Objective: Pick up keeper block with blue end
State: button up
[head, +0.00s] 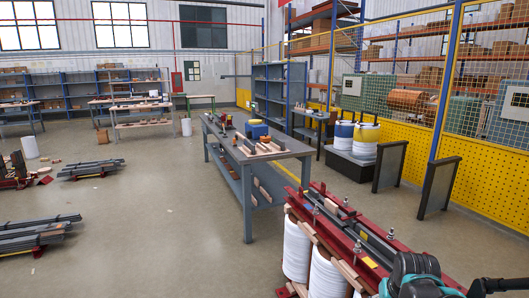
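A grey work table (228,160) stands in the middle of the head view with small wooden and dark blocks on top. A blue and yellow item (257,131) stands near its back edge; I cannot tell what it is. Pale wooden blocks (265,148) lie in front of it. No keeper block with a blue end can be made out for certain at this size. The teal and dark end of my arm shows at the bottom right. A dark part there (497,286) may be my gripper; its fingers cannot be made out. It is well apart from the grey table.
A red-framed core assembly (335,222) with white coils (297,248) stands close at the lower right, beside my arm. Steel bars (40,232) lie at the left. Open floor lies between.

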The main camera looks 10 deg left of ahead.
aim_at(333, 207)
jog(key=i+j+u, duration=0.1)
jog(key=j, duration=0.3)
jog(key=i+j, duration=0.15)
jog(key=j, duration=0.25)
jog(key=i+j+u, duration=0.15)
jog(key=j, duration=0.25)
jog(key=i+j+u, duration=0.1)
jog(key=j, duration=0.25)
jog(key=i+j+u, duration=0.1)
jog(key=i+j, duration=0.15)
jog(key=j, duration=0.1)
